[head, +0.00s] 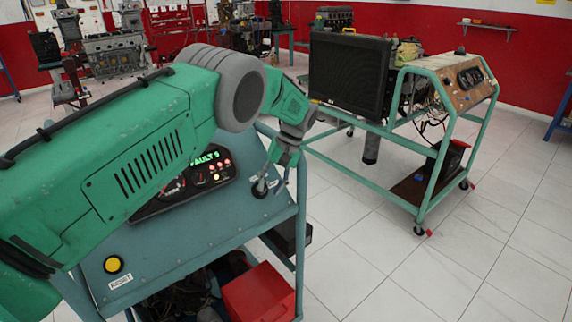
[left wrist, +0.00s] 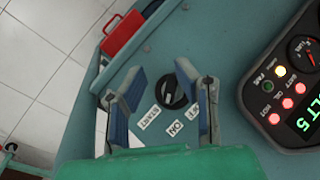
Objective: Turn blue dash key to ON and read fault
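The blue dash (head: 190,236) stands in front of me, partly covered by my left arm. Its dark instrument cluster (head: 205,178) is lit and reads "FAULT 5", with red and yellow lamps on; part of it shows in the left wrist view (left wrist: 296,98). The black round key switch (left wrist: 171,92) has OFF, ON and START labels beside it. Its exact pointing is hard to tell. My left gripper (head: 276,180) is over the switch, which also shows small in the head view (head: 259,190). Its blue-padded fingers (left wrist: 161,86) are open, one on each side of the switch; contact is unclear.
A yellow button (head: 113,264) labelled RESET sits on the dash's lower left. A red box (head: 258,294) is below the dash. A green-framed engine trainer (head: 432,180) with a black radiator (head: 348,72) stands behind to the right. The tiled floor at right is clear.

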